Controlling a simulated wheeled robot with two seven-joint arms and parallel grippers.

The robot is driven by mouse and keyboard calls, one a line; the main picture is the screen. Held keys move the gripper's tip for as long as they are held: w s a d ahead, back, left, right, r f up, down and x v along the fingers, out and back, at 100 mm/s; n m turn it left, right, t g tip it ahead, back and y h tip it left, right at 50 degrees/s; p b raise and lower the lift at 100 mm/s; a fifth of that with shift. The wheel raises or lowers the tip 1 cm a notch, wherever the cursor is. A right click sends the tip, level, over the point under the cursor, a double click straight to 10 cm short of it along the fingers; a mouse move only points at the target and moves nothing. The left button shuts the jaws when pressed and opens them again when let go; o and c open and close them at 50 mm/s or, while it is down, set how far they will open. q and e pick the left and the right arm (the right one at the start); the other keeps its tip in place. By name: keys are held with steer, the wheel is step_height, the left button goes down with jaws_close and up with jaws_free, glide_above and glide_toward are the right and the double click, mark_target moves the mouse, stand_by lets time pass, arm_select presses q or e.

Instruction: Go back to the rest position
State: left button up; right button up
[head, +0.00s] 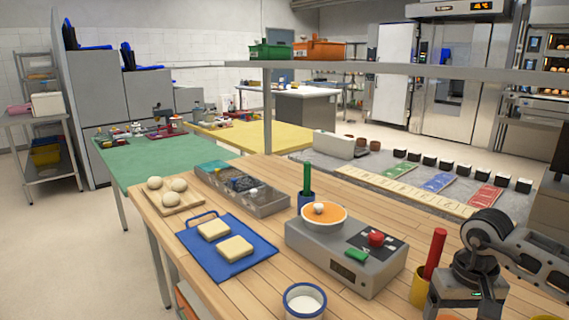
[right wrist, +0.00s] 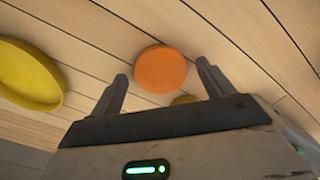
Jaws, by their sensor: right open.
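My right arm (head: 487,235) comes in from the right edge in the head view, over the right end of the wooden table (head: 190,222). In the right wrist view my right gripper (right wrist: 162,69) has its two fingers well apart, with nothing held between them. An orange round disc (right wrist: 160,68) shows past the fingertips. The disc looks apart from the fingers. My left gripper is not in the head view.
A yellow cup (head: 419,288) with a red stick (head: 435,254) stands close beside my right arm. A grey scale (head: 340,262) bears an orange-lined bowl (head: 337,217). A blue tray (head: 203,268) holds bread slices. A yellow dish (right wrist: 28,75) lies left in the wrist view.

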steer(key=shift+r, duration=1.4)
